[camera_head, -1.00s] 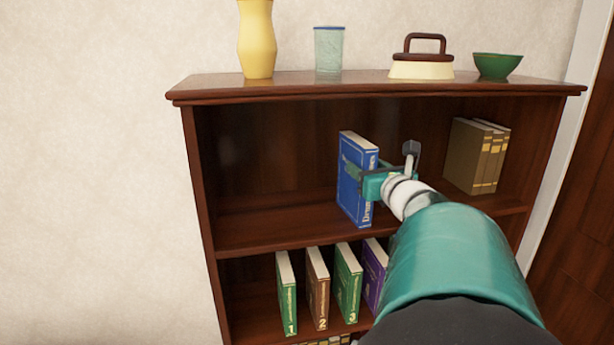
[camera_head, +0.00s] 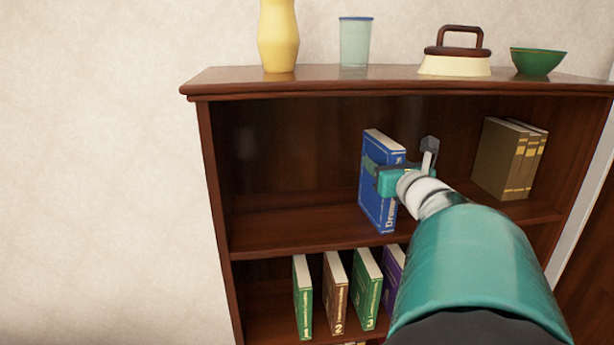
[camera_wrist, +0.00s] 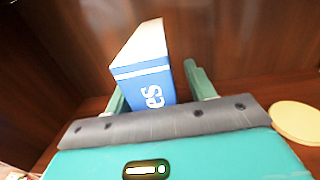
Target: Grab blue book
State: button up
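The blue book (camera_head: 378,190) stands upright on the bookcase's upper shelf, its pale page edges on top and its lettered spine toward me. My gripper (camera_head: 388,178) is at the spine, and one teal finger lies along the book's left cover. In the wrist view the blue book (camera_wrist: 148,75) is between the two fingers of my gripper (camera_wrist: 158,90). The left finger is close against the book, and a narrow gap shows between the book and the right finger. The gripper looks open around the book. The hand and arm hide part of the spine.
Brown books (camera_head: 505,160) stand to the right on the same shelf. Green, brown and purple books (camera_head: 335,295) stand on the shelf below. A yellow vase (camera_head: 278,38), glass (camera_head: 354,42), iron-like object (camera_head: 455,60) and green bowl (camera_head: 537,60) are on top. The upper shelf's left is clear.

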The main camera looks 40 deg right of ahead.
jog(key=shift+s+a+r, duration=0.1)
jog(key=shift+s, duration=0.1)
jog(key=c, duration=0.7)
jog(key=shift+w, duration=0.1)
grip_shut()
